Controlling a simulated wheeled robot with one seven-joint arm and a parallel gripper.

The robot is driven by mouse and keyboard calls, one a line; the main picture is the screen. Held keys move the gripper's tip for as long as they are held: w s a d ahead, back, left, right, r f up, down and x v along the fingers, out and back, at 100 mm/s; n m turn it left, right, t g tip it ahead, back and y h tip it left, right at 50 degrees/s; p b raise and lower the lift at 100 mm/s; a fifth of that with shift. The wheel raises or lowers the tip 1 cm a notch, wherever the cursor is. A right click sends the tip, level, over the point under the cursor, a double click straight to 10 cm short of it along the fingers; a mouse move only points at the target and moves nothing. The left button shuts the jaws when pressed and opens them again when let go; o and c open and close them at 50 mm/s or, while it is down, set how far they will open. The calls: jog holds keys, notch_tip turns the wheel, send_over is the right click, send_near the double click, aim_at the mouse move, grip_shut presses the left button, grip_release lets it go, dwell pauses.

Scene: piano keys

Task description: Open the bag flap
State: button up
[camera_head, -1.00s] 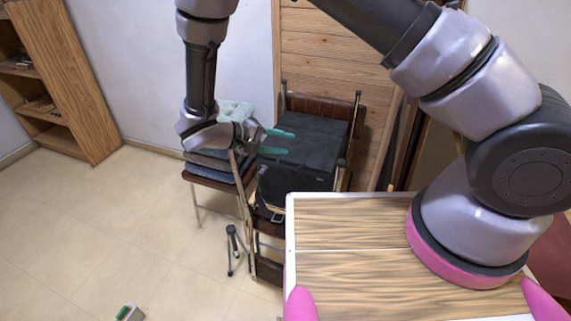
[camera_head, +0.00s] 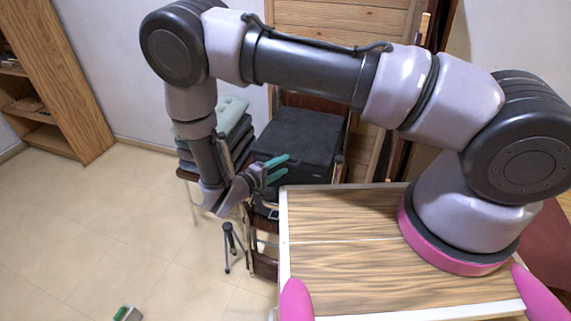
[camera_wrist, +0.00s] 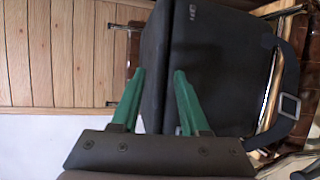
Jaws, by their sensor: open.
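The black bag (camera_head: 312,130) sits on a brown chair by the wooden panel in the head view. It looks like a box with a flat dark top, and its flap edge is not clear. It fills the middle of the wrist view (camera_wrist: 215,65). My gripper (camera_head: 286,168) is open at the near side of the bag, its green fingers pointing right. In the wrist view my gripper (camera_wrist: 158,75) has its two fingers apart, with a corner of the bag showing between and beyond them. I cannot tell whether they touch it.
A dark strap with a metal buckle (camera_wrist: 289,106) hangs beside the bag. A stool with stacked cushions (camera_head: 228,125) stands left of it. A small tripod (camera_head: 231,245) is on the floor. My wood-topped base is right of the bag. The floor at left is mostly clear.

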jog(key=shift+x, duration=1.15)
grip_shut()
dwell(0.6)
